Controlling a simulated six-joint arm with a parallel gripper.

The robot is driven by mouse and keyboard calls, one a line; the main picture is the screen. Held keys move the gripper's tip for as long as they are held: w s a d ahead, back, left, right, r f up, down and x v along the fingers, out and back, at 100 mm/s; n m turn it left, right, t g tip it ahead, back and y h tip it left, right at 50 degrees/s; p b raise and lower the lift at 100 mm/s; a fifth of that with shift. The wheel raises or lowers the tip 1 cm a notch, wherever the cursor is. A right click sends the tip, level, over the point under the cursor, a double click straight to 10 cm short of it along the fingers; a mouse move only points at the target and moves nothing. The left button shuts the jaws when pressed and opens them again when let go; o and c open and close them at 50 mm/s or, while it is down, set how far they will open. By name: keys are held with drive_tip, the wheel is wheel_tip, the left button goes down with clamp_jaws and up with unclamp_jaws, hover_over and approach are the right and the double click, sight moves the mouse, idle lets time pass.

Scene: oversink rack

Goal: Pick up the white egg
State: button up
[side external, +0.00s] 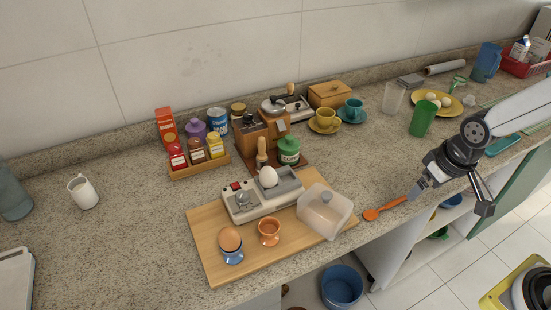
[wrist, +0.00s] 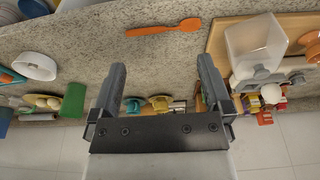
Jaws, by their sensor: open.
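A white egg (side external: 268,177) sits upright in the egg cooker (side external: 240,203) on the wooden board (side external: 205,245); it shows small at the right of the wrist view (wrist: 271,94). Pale eggs (side external: 438,99) also lie on a yellow plate (side external: 424,109) at the back right. A brown egg (side external: 229,239) stands in a blue egg cup (side external: 232,256). My gripper (side external: 451,196) is open and empty over the counter's front edge, well to the right of the board. Its spread fingers (wrist: 161,72) hold nothing in the wrist view.
An orange spoon (side external: 385,208) lies near the counter edge. An orange egg cup (side external: 269,232) is in front of the cooker. A coffee grinder (side external: 250,135) and jars stand behind.

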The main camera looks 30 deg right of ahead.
drive_tip(key=shift+w, duration=0.1)
wheel_tip(320, 180, up, 3)
drive_tip(key=m+y, duration=0.4)
drive_tip(key=m, duration=1.9)
hover_over(271, 169)
drive_tip(key=s+d, duration=0.1)
drive_tip(key=d, duration=0.1)
drive_tip(key=shift+w+a+f+g, duration=0.1)
drive_tip(key=shift+a+f+g, duration=0.1)
drive_tip(key=shift+f, duration=0.5)
drive_tip(key=shift+a+f+g, duration=0.1)
drive_tip(key=shift+f+g, duration=0.1)
drive_tip(key=shift+f, duration=0.45)
drive_tip(key=shift+f, duration=0.1)
drive_tip(key=shift+x, duration=2.5)
drive_tip(key=c, duration=1.3)
